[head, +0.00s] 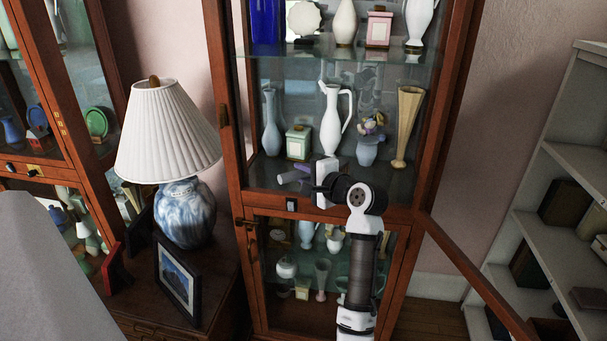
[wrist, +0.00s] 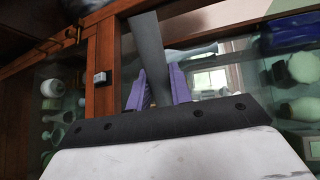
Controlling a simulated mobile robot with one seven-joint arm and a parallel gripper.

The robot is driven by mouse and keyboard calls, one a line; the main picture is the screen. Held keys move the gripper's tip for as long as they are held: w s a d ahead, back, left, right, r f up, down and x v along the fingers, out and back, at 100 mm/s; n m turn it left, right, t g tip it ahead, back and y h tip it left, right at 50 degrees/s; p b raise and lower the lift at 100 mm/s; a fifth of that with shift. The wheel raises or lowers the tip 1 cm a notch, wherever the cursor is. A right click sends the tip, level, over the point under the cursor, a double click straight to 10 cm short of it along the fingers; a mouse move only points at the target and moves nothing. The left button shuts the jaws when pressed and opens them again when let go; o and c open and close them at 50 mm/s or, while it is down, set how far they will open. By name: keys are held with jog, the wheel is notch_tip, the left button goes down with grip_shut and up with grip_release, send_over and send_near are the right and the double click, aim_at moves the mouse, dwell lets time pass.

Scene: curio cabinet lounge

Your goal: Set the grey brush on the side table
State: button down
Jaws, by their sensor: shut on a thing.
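The grey brush (wrist: 148,50) is held between the two purple fingers of my gripper (wrist: 158,88) in the wrist view, its long flat grey part pointing away from the palm. In the head view my gripper (head: 300,172) is at the lower shelf of the middle cabinet's upper section, pointing left. The brush shows there as a short grey piece (head: 288,177) at the fingertips. The side table (head: 222,268) is dark wood, at lower left, below and left of my gripper. The held part of the brush is partly hidden by the fingers.
A blue-and-white lamp (head: 185,212) and a framed picture (head: 178,281) stand on the side table. Several vases and a white jug (head: 332,122) stand close behind my gripper. The cabinet's door (head: 475,277) hangs open at right. White shelves (head: 570,165) stand far right.

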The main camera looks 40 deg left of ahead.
jog(key=w+d+f+m+t+h, duration=0.1)
jog(key=d+f+m+t+h, duration=0.5)
jog(key=d+f, duration=1.5)
jog(key=w+d+f+m+t+h, duration=0.2)
jog(key=d+f+m+t+h, duration=0.4)
jog(key=d+f, duration=1.6)
jog(key=d+m+h, duration=0.3)
jog(key=shift+m+t, duration=0.3)
